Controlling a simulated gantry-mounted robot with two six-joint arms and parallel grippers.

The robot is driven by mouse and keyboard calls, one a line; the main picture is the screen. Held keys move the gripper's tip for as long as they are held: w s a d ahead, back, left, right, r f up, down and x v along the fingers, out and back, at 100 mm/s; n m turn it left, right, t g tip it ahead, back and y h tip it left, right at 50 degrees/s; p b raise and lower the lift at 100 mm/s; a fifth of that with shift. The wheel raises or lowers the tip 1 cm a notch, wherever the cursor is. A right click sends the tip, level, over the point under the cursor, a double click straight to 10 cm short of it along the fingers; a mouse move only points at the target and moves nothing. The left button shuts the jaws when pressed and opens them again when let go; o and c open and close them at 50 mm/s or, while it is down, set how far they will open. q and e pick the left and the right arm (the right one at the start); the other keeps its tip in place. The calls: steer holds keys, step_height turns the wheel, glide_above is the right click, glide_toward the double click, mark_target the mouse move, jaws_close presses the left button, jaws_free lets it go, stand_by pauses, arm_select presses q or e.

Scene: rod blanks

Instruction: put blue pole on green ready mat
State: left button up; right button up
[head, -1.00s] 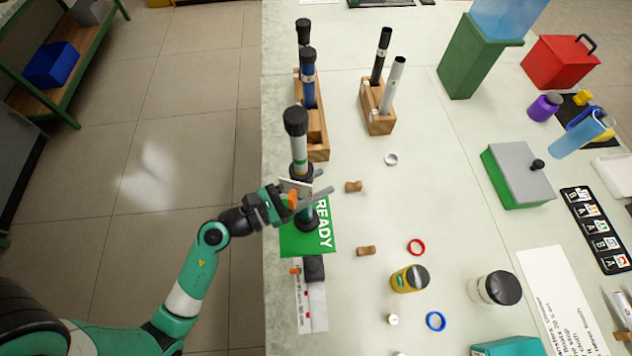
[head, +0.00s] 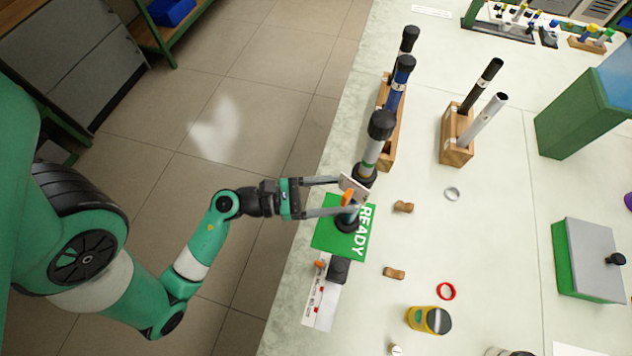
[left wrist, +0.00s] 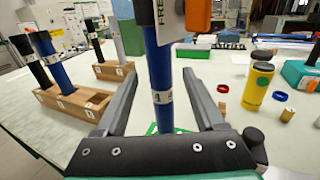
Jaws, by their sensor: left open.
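A blue pole (left wrist: 161,75) with a white band and a black upper part stands between the spread fingers of my left gripper (left wrist: 160,98), with gaps on both sides. In the head view a pole (head: 371,152) with a black top and a pale, green-banded section rises there. Its black foot (head: 350,218) is on the green READY mat (head: 328,236). My left gripper (head: 347,196) is open around its lower part. A white and orange piece hides some of the shaft. Another blue pole (head: 396,95) stands in the wooden rack (head: 388,150). My right gripper is not in view.
A second wooden rack (head: 457,150) holds a black and a silver pole. Small brown pieces (head: 403,207), a red ring (head: 446,291) and a yellow jar (head: 428,319) lie right of the mat. A black and orange item (head: 338,270) sits below it. The table's left edge is close.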

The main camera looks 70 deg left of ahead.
arm_select(q)
steer(key=v, duration=0.5)
stand_by(0.6)
